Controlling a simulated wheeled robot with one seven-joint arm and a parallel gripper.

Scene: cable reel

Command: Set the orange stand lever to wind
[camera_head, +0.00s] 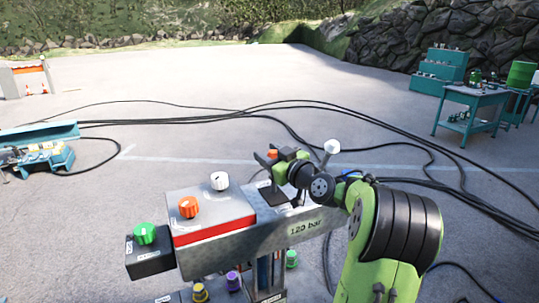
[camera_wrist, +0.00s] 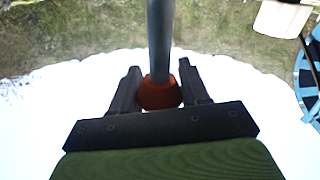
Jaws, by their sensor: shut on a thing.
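The orange stand lever shows in the wrist view as a red-orange knob (camera_wrist: 160,95) on a grey shaft. My gripper (camera_wrist: 160,78) has one dark finger on each side of this knob and is shut on it. In the head view my gripper (camera_head: 273,162) is over the far right part of the control stand (camera_head: 222,257). A small bit of orange (camera_head: 272,153) shows at its fingers there. The lever's base and any wind marking are hidden or too small to read.
The stand carries an orange knob (camera_head: 189,207), a white knob (camera_head: 219,181) and a green knob (camera_head: 145,233). A white-topped lever (camera_head: 332,147) stands close right of my gripper. Black cables (camera_head: 290,103) cross the ground. A blue table (camera_head: 475,97) stands far right.

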